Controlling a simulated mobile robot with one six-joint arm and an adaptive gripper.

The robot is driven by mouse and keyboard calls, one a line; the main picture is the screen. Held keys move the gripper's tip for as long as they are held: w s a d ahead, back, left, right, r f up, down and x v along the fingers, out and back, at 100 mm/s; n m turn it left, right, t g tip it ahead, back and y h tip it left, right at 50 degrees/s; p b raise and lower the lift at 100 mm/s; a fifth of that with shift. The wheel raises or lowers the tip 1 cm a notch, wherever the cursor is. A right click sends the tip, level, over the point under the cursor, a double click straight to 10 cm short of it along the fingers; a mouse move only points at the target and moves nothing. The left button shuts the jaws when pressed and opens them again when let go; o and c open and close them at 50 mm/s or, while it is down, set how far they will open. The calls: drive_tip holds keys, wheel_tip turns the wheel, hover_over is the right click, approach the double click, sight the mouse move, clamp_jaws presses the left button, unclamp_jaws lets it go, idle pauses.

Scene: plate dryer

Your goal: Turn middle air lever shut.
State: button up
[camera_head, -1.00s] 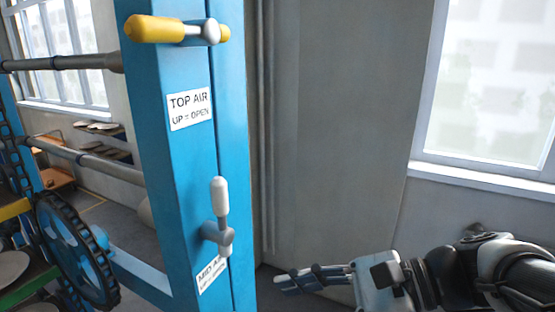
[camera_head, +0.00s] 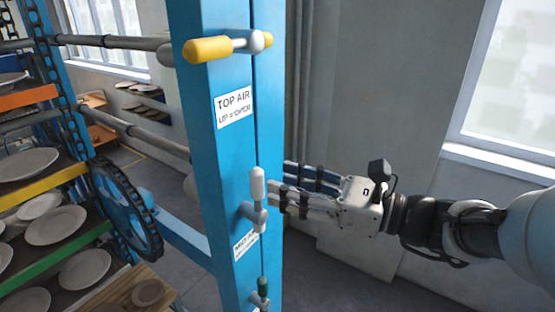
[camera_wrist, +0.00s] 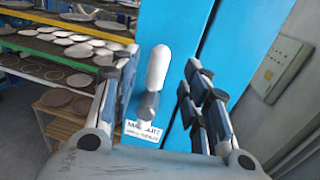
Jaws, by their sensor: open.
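The middle air lever (camera_head: 257,184) has a white handle and a grey hub on the blue post (camera_head: 225,150). Its handle points up, above the partly hidden MID AIR label (camera_head: 244,245). In the wrist view the white lever (camera_wrist: 158,67) stands between my fingers, ahead of the palm. My gripper (camera_head: 280,188) is open, its fingertips just right of the lever in the head view; it also shows in the wrist view (camera_wrist: 160,85) with fingers spread on both sides. I cannot tell whether any finger touches the lever.
Above is the yellow top air lever (camera_head: 212,49), lying sideways, with its TOP AIR label (camera_head: 233,106). Below is a lever with a green handle (camera_head: 263,285). A black chain wheel (camera_head: 127,208) and plate racks (camera_head: 50,240) stand left. A grey box (camera_wrist: 275,62) hangs at right.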

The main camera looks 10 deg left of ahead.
sight(263, 178)
drive_tip(key=p+x, duration=0.1)
drive_tip(key=x, duration=0.6)
drive_tip(key=shift+d, duration=0.1)
drive_tip(key=shift+c, duration=0.6)
clamp_jaws()
